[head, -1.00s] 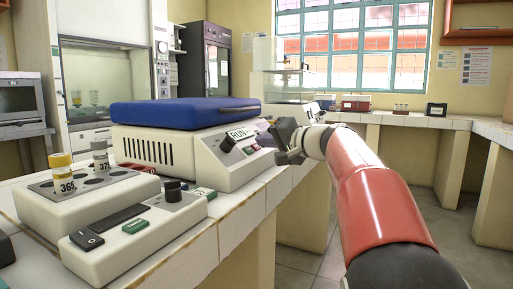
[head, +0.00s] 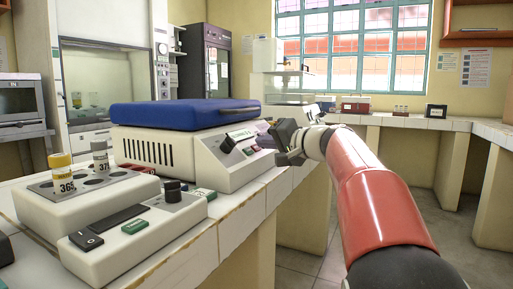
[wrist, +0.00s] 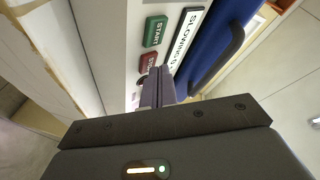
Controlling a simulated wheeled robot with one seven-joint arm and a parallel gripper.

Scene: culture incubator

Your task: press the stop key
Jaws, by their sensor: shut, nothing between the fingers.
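The incubating machine is a white unit with a blue lid (head: 185,113) on the left bench; its sloped front panel (head: 215,158) faces right. In the wrist view, a red stop key (wrist: 147,63) sits beside a green START key (wrist: 155,31). The display (wrist: 184,38) shows a word beginning "SLOWING". My gripper (head: 278,137) is at the right part of this panel. Its fingers are shut and empty; in the wrist view the fingertips (wrist: 164,72) are at the stop key and cover part of it. I cannot tell whether they touch it.
A small white block unit (head: 110,205) with vials and its own keys stands in front on the same bench. A dark handle (wrist: 220,60) juts from the blue lid close to my fingers. The floor (head: 300,260) right of the bench is clear.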

